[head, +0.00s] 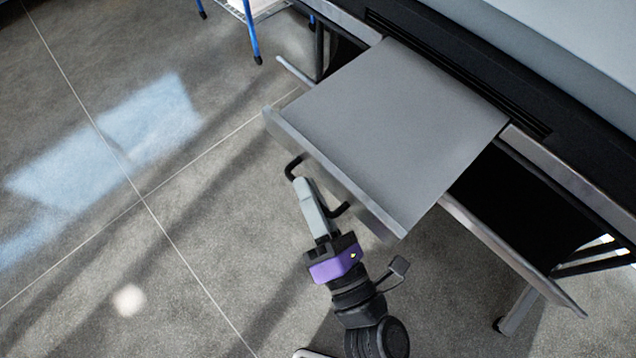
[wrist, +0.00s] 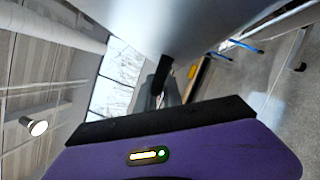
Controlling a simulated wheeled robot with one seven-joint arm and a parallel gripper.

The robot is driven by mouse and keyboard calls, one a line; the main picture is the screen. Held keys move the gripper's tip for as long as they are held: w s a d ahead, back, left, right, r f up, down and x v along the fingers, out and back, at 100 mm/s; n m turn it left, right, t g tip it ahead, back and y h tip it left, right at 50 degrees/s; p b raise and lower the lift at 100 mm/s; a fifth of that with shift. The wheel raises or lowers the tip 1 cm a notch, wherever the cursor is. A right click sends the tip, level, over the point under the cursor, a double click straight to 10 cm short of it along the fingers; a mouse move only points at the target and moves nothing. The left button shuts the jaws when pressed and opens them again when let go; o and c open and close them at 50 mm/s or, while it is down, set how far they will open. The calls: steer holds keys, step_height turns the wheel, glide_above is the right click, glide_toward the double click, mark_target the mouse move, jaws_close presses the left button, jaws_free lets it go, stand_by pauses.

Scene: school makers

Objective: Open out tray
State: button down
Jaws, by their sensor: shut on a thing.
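The out tray (head: 392,118) is a flat grey panel with a raised front lip, standing out from the dark front of a large machine in the head view. A black bar handle (head: 340,210) is on its front face. My gripper (head: 304,190) is at this handle, its fingers shut on it. In the wrist view the tray (wrist: 190,22) is a blurred grey surface across the top. The dark handle (wrist: 163,72) shows near the middle there, by the fingers. The exact grip on the handle is partly hidden by the fingers.
The machine (head: 560,40) fills the upper right. A metal rail (head: 510,250) juts out right of the tray, and a shorter one (head: 293,72) on its left. A blue-legged stand (head: 251,35) is at the top. Tiled floor (head: 110,200) at left is clear.

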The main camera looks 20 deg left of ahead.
steer(key=c, duration=1.8)
jaws_free()
steer(key=shift+o, duration=0.2)
steer(key=v, duration=0.7)
steer(key=shift+s+d+b, duration=0.3)
steer(key=shift+b, duration=0.15)
steer(key=shift+s+f, duration=0.1)
steer(key=shift+f, duration=0.05)
